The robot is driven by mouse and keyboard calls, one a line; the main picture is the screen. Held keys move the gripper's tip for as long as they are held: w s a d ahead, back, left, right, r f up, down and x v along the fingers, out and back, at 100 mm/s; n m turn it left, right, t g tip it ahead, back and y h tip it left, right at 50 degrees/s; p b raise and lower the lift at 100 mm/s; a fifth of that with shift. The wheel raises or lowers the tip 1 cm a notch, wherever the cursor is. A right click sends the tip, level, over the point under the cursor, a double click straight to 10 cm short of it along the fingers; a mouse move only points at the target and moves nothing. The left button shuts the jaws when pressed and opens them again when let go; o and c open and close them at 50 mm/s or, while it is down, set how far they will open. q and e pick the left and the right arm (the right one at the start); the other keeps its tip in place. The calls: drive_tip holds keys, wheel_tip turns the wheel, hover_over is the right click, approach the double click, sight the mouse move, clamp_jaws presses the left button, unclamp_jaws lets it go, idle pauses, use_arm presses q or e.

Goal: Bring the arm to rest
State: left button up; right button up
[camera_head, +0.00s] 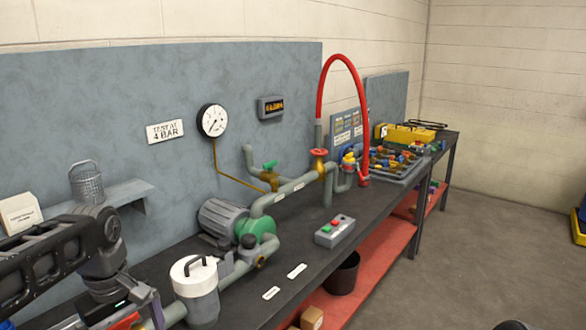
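My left arm comes in from the left edge over the bench's near left end. Its gripper (125,312) points down at the bottom edge, beside the grey canister. The fingertips are cut off or hidden, so I cannot tell whether it is open or shut. A small red patch shows beside it. My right gripper is not in view; a dark rounded shape shows at the bottom right edge, and I cannot tell what it is.
The grey canister (202,305) with a white lid, the motor pump (222,217) and pipes stand on the dark bench (382,212). A button box (334,231) sits in front. A red hose (342,62) arches above. Grey floor (492,245) is clear at right.

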use_arm(q)
drive_tip(key=d+f+m+h, duration=0.1)
drive_tip(key=d+f+m, duration=0.1)
drive_tip(key=d+f, duration=0.5)
drive_tip(key=w+d+f+m+h, duration=0.1)
drive_tip(key=d+f+m, duration=0.1)
drive_tip(key=f, duration=0.9)
drive_tip(key=d+f+m+h, duration=0.1)
drive_tip(key=d+f+m, duration=0.1)
drive_tip(key=d+f, duration=0.5)
drive_tip(key=s+d+f+m, duration=0.1)
drive_tip(key=s+d+f, duration=0.1)
drive_tip(key=s+f, duration=0.3)
drive_tip(key=s+d+f+m, duration=0.1)
drive_tip(key=s+d+f, duration=0.2)
drive_tip(key=s+f, duration=0.2)
drive_tip(key=s+d+f+m+h, duration=0.1)
drive_tip(key=s+d+f, duration=0.1)
drive_tip(key=s+f, duration=0.3)
wheel_tip(320, 180, down, 2)
drive_tip(key=shift+s+d+f, duration=0.1)
drive_tip(key=shift+s+d, duration=0.15)
drive_tip(key=shift+d, duration=0.05)
drive_tip(key=shift+c, duration=0.4)
